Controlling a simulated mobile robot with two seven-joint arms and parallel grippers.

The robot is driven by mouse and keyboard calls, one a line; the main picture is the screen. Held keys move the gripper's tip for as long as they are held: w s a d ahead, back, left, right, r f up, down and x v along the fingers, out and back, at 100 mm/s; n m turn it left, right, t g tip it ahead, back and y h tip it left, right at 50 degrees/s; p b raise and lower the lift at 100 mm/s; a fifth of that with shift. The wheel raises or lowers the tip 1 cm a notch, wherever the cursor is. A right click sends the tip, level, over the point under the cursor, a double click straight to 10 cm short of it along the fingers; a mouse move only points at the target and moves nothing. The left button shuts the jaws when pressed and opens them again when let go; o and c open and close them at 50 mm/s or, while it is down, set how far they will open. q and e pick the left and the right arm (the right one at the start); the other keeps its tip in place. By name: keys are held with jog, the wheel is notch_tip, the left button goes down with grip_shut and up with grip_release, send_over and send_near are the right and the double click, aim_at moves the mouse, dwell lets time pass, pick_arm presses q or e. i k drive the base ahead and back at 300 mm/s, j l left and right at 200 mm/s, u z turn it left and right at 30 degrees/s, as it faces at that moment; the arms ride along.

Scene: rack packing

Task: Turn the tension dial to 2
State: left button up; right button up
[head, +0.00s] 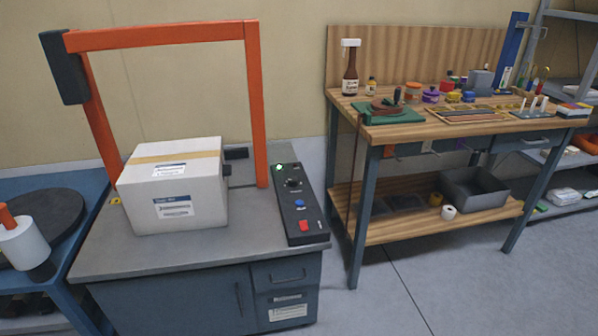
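The tension dial (292,183) is a small black knob near the top of a black control panel (286,221). Its pointer and the numbers around it are too small to read. A green light (279,168) glows above the dial. A blue button (299,203) and a red switch (304,226) sit below it. The panel lies on the right side of the grey strapping machine (110,256). Neither of my grippers is in the head view.
A white box (174,196) sits on the machine under an orange arch (252,110). A wooden workbench (345,103) with jars and tools stands to the right, with shelving (560,15) beyond. A blue cart (70,185) is at left. The floor between machine and bench is clear.

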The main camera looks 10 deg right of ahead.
aim_at(293, 182)
jog(key=i+l, duration=0.2)
jog(key=l, duration=0.15)
jog(key=i+l, duration=0.2)
jog(key=l, duration=0.15)
jog(key=i+l+u, duration=0.1)
jog(key=l, duration=0.3)
jog(key=i+l, duration=0.45)
jog(key=l, duration=0.3)
jog(key=i+l+u, duration=0.1)
jog(key=l, duration=0.25)
jog(key=i+l, duration=0.6)
jog(key=i, duration=0.25)
